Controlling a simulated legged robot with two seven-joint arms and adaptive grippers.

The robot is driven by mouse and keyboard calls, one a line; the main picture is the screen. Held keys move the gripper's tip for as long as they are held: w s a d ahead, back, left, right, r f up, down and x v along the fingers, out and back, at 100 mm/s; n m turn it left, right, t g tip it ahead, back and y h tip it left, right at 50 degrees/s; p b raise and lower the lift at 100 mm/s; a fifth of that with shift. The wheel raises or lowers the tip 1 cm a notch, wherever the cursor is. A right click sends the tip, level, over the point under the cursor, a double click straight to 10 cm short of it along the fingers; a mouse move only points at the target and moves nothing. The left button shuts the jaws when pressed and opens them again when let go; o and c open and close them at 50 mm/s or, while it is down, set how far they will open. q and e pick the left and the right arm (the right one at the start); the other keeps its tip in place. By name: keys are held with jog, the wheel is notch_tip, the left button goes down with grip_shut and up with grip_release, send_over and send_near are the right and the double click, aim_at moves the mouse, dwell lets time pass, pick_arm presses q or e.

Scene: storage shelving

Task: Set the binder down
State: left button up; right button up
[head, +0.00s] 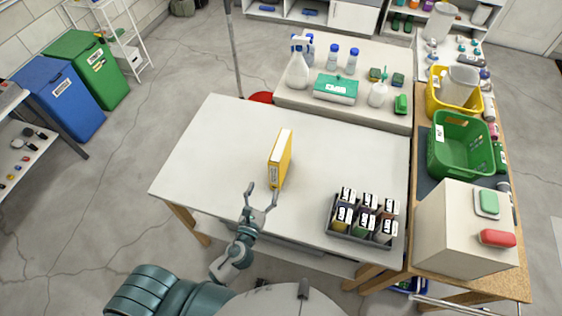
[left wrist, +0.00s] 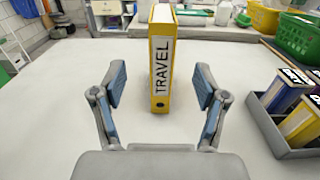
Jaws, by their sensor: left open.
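A yellow binder (head: 280,158) stands upright on the white table (head: 205,150). In the left wrist view the binder (left wrist: 161,75) shows its spine with a white label reading "TRAVEL", and its foot rests on the table top. My left gripper (head: 261,199) is open at the near edge of the table, just in front of the binder. In the left wrist view the open fingers (left wrist: 159,90) are spread to either side of the spine, with clear gaps and no contact visible. My right gripper does not show in either view.
A grey tray (head: 333,232) of several small labelled boxes stands on the table's right side. A second table behind holds spray bottles (head: 297,68) and cleaning items. Green (head: 463,168) and yellow baskets stand at the right. The table's left part is clear.

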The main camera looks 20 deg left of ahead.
aim_at(272, 167)
pick_arm(q)
jog(key=w+p, duration=0.1)
jog(key=w, duration=0.8)
jog(key=shift+w, duration=0.3)
jog(key=w, duration=0.2)
jog(key=w+d, duration=0.1)
jog(key=w, duration=0.2)
jog(key=shift+w+d+p, duration=0.1)
jog(key=shift+w+p, duration=0.25)
jog(key=shift+w, duration=0.35)
jog(key=shift+s, duration=0.1)
grip_shut()
